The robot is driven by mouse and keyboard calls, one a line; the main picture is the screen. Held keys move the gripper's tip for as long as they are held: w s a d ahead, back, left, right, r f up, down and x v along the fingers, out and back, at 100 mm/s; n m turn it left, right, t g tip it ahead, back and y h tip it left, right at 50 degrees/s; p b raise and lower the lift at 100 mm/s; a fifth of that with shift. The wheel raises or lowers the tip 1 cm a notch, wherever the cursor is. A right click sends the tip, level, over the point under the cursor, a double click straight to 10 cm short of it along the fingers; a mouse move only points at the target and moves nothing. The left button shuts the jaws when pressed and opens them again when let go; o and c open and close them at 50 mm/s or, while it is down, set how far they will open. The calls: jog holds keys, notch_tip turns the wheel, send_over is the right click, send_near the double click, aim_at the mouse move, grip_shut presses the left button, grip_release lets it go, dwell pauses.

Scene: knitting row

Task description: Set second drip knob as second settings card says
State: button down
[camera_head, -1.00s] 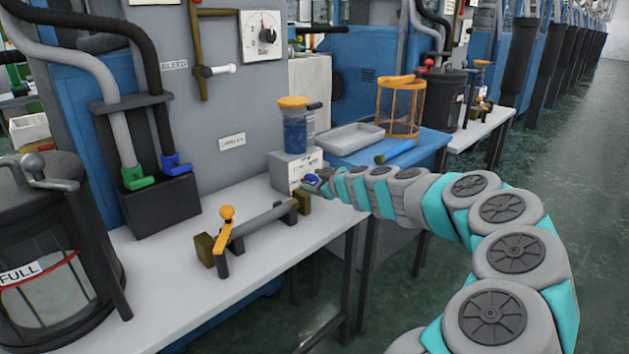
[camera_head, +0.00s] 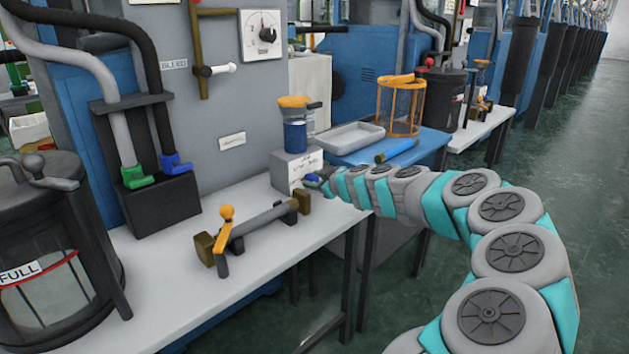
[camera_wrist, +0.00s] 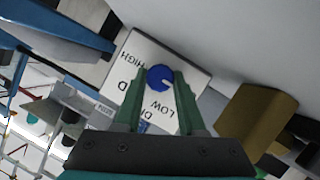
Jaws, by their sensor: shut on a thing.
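The drip knob is a round blue knob (camera_wrist: 160,77) on a white dial plate (camera_wrist: 132,75) in the wrist view. The plate reads HIGH at the upper left and LOW towards the bottom right; other lettering is partly covered. A small white mark shows on the knob's lower right side. My gripper (camera_wrist: 159,86) has its green fingers shut on the knob, one on each side. In the head view my gripper (camera_head: 314,183) is at the front of the grey drip box (camera_head: 289,166). A small white card (camera_head: 232,141) is on the grey wall; its writing is unreadable.
A jar (camera_head: 295,135) with blue contents and an orange lid stands on the box. An orange-handled bar fixture (camera_head: 263,226) lies on the bench to the left. A grey tray (camera_head: 345,138) and an orange cage (camera_head: 401,108) stand behind my arm. A brown block (camera_wrist: 258,112) is near my gripper.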

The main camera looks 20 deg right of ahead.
jog(key=shift+f, duration=0.1)
jog(key=m+b, duration=0.1)
jog(key=m+y, duration=0.1)
jog(key=m+g+y+b, duration=0.1)
jog(key=shift+w+d+m+b, duration=0.1)
jog(key=shift+d+m+b, duration=0.15)
jog(key=shift+m+b, duration=0.15)
jog(key=shift+m+g+y+b, duration=0.3)
jog(key=shift+m+y+b, duration=0.15)
jog(key=shift+m+y, duration=0.4)
jog(key=shift+d+m+y+b, duration=0.15)
jog(key=shift+m+y+b, duration=0.15)
jog(key=shift+m+y, duration=0.45)
jog(key=m+y, duration=0.2)
jog(key=m, duration=0.2)
jog(key=shift+w+d, duration=0.1)
jog(key=shift+d, duration=0.05)
jog(key=m+y, duration=0.1)
jog(key=m, duration=0.1)
jog(key=m+y+p, duration=0.1)
jog(key=m, duration=0.1)
jog(key=shift+f+y, duration=0.2)
jog(key=shift+y, duration=0.1)
jog(key=shift+m, duration=0.3)
